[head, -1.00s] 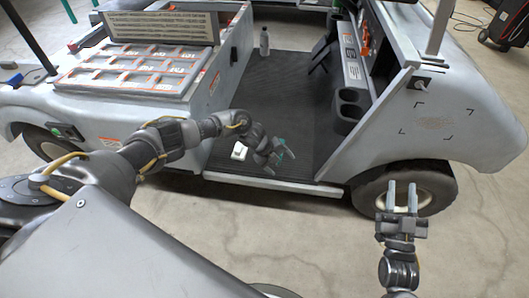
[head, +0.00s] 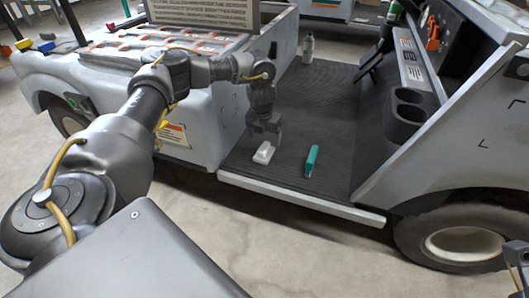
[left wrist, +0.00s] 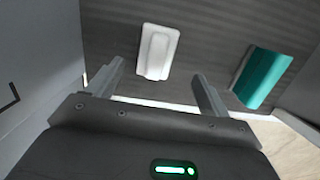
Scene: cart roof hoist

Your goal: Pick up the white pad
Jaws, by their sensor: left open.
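The white pad (head: 264,153) lies on the dark ribbed floor of the cart, near the outer sill. My left gripper (head: 265,138) points down just above and behind it. In the left wrist view the pad (left wrist: 157,52) is whole and lies a little beyond the fingertips, roughly centred between them. The left gripper (left wrist: 157,82) is open, with nothing between its fingers. Only a part of my right gripper (head: 518,262) shows at the lower right edge, and its fingers cannot be made out.
The seat-side panel (head: 222,115) rises left of the pad. Black cup holders (head: 410,108) stand at the right. Floor between is clear.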

